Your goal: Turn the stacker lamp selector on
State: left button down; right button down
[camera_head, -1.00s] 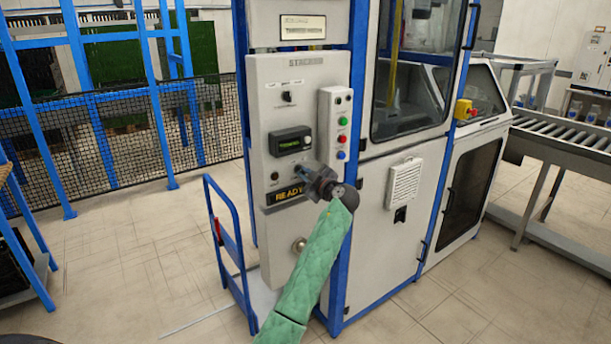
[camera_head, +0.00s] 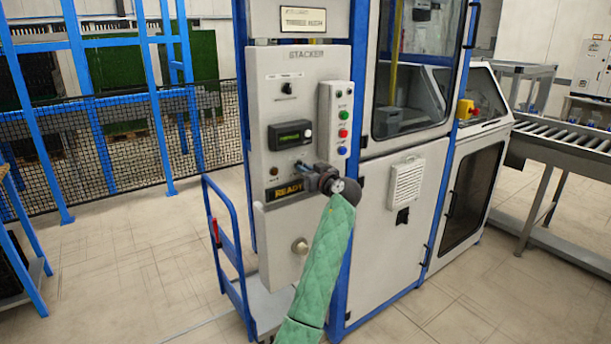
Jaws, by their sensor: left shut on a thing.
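The grey stacker panel (camera_head: 267,117) stands upright on the machine's front, facing me. A black switch (camera_head: 287,88) sits under small labels near its top. A display (camera_head: 293,134) and a yellow READY sign (camera_head: 286,192) are lower down. My left gripper (camera_head: 308,174), on the green-sleeved arm, is at the panel between the display and the sign's right end. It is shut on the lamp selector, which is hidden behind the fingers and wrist. A small dark knob (camera_head: 275,172) shows to its left. My right gripper is not in view.
A button box (camera_head: 335,117) with green, red and blue buttons is just above my left gripper. A blue cart (camera_head: 229,245) stands left of the panel. A roller conveyor (camera_head: 570,140) is at right. Open floor lies at left.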

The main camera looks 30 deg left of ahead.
pick_arm(q)
jog(key=m, duration=0.8)
jog(key=shift+p, duration=0.3)
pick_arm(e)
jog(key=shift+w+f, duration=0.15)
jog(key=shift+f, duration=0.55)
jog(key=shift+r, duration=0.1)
pick_arm(q)
jog(key=c, duration=1.6)
grip_release()
jog(key=shift+o, duration=0.5)
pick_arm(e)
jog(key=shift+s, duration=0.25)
